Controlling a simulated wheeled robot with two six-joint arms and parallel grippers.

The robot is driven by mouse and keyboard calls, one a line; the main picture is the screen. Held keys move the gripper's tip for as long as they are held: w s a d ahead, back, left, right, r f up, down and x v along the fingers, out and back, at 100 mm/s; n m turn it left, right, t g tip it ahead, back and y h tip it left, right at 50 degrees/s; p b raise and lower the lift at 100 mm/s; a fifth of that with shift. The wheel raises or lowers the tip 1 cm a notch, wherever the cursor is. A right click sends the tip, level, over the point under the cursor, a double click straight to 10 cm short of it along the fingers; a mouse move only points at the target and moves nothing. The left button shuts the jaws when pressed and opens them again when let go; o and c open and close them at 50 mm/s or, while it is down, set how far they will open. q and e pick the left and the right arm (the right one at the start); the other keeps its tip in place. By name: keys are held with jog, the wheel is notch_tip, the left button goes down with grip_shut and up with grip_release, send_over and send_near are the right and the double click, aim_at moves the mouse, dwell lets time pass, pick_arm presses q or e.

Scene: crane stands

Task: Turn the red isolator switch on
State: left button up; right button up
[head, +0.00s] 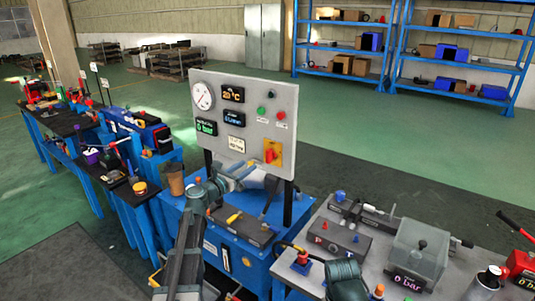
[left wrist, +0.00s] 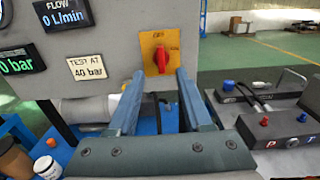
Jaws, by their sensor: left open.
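The red isolator switch (head: 270,155) sits on a yellow plate (head: 273,146) at the lower right of the grey control panel (head: 232,97). In the left wrist view the red handle (left wrist: 161,58) stands upright on its yellow plate (left wrist: 171,41), below small lettering too blurred to read surely. My left gripper (head: 247,172) is just in front of the panel, below and left of the switch. In the left wrist view its two fingers (left wrist: 155,88) are apart with nothing between them, and the switch shows just beyond and above the tips. My right gripper is not in view.
The panel also carries a dial gauge (head: 203,96), displays and green and red buttons. A blue bench (head: 235,255) stands below it. A grey test bench (head: 385,240) with fittings is at right. Blue shelves (head: 345,45) are far behind. Green floor is open beyond the panel.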

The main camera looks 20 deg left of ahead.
aim_at(267, 153)
pick_arm(q)
jog(key=x, duration=1.3)
jog(key=shift+c, duration=0.2)
jog(key=shift+f, duration=0.1)
grip_shut()
